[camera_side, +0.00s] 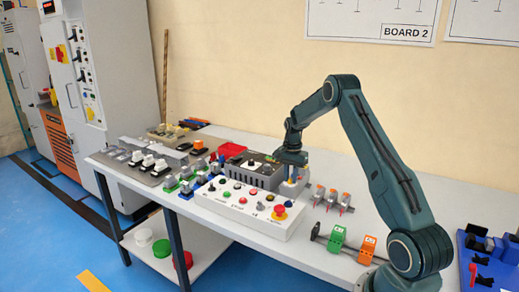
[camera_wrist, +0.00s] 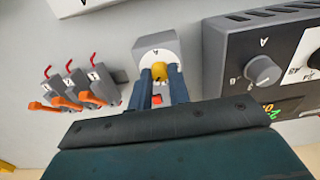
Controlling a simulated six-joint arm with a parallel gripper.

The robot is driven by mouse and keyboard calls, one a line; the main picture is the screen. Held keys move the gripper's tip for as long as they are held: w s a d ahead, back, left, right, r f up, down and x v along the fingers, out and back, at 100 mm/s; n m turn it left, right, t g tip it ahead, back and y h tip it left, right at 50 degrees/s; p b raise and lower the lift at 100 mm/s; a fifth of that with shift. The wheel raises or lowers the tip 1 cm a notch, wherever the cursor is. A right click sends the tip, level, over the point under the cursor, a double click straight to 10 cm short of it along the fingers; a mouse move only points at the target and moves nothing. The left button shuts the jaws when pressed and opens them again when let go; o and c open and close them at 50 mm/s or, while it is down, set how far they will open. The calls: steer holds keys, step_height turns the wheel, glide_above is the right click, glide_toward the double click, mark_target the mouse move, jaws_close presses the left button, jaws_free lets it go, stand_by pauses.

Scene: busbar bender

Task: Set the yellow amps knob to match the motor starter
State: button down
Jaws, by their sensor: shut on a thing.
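The yellow knob (camera_wrist: 159,71) sits on a small light-grey unit (camera_wrist: 150,42) marked "A", with a red part showing just below the knob. My gripper (camera_wrist: 160,73) is shut on the yellow knob, one dark finger on each side of it. The knob's pointer and scale are mostly hidden by the fingers, so its setting cannot be read. In the side view my gripper (camera_side: 291,173) points down over the unit (camera_side: 291,188) on the table. I cannot tell for sure which device is the motor starter.
A dark grey box (camera_wrist: 232,75) with a grey knob (camera_wrist: 262,70) and a green-lit display stands close on the right. Several small grey devices with orange levers (camera_wrist: 75,90) stand left. A white panel (camera_side: 245,212) with buttons lies in front. A red tray (camera_side: 232,150) is behind.

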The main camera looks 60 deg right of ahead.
mark_target(290, 179)
steer(key=shift+r, duration=0.1)
steer(key=c, duration=1.3)
jaws_free()
step_height(290, 179, up, 14)
steer(key=shift+f, duration=0.1)
steer(key=shift+a, duration=0.1)
